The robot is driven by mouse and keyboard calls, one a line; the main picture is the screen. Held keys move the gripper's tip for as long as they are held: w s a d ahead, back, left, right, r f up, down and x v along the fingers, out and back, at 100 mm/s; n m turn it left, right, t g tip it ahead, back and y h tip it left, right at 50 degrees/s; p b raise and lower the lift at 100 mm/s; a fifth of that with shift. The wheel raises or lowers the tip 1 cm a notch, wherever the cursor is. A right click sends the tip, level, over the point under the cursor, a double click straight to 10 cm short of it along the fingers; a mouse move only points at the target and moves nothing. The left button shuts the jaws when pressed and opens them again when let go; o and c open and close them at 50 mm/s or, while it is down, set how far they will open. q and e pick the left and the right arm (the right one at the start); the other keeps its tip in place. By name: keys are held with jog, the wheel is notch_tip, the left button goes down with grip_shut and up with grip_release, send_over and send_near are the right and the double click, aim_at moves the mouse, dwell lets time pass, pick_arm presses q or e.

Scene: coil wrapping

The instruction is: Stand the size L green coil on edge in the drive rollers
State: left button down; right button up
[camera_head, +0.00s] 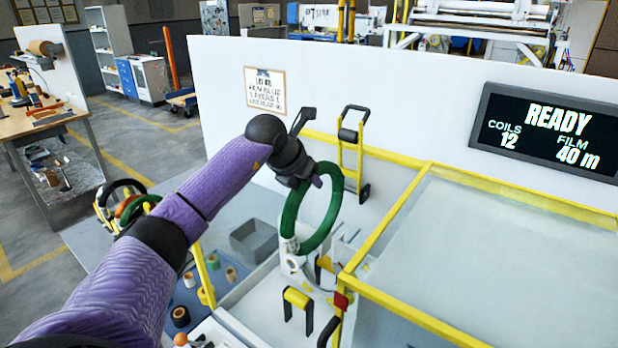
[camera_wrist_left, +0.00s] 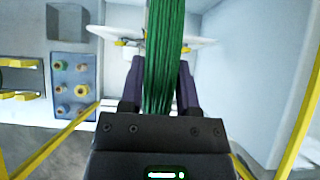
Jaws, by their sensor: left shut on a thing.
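The green coil (camera_head: 290,212) is a thick ring, held upright on edge in the head view. My left gripper (camera_head: 316,177) is shut on its upper part. In the left wrist view the green coil (camera_wrist_left: 165,55) runs as a wide band between the fingers of my left gripper (camera_wrist_left: 160,92). The coil's lower edge is at the white wrapping machine (camera_head: 293,266), where the drive rollers are hard to make out. I cannot tell whether the coil touches the rollers. My right gripper is not in view.
A yellow-framed clear guard (camera_head: 390,220) stands right of the coil. A grey bin (camera_head: 254,240) and a blue tray of small rolls (camera_head: 186,292) are to the left. More coils (camera_head: 125,200) hang on a rack at far left. A white wall panel (camera_head: 400,100) stands behind.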

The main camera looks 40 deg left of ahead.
aim_at(285, 214)
pick_arm(q)
jog(key=shift+r, duration=0.1)
notch_tip(285, 214, down, 10)
jog(key=b, duration=0.7)
jog(key=shift+b, duration=0.4)
jog(key=shift+f+b, duration=0.65)
jog(key=shift+f, duration=0.25)
jog(key=shift+f+b, duration=0.45)
jog(key=shift+f, duration=0.15)
jog(key=shift+c, duration=1.2)
grip_release()
jog(key=shift+s+f, duration=0.1)
jog(key=b+v, duration=0.1)
jog(key=v, duration=0.8)
jog(key=shift+s+d+r, duration=0.1)
jog(key=shift+s+r, duration=0.15)
jog(key=shift+r, duration=0.15)
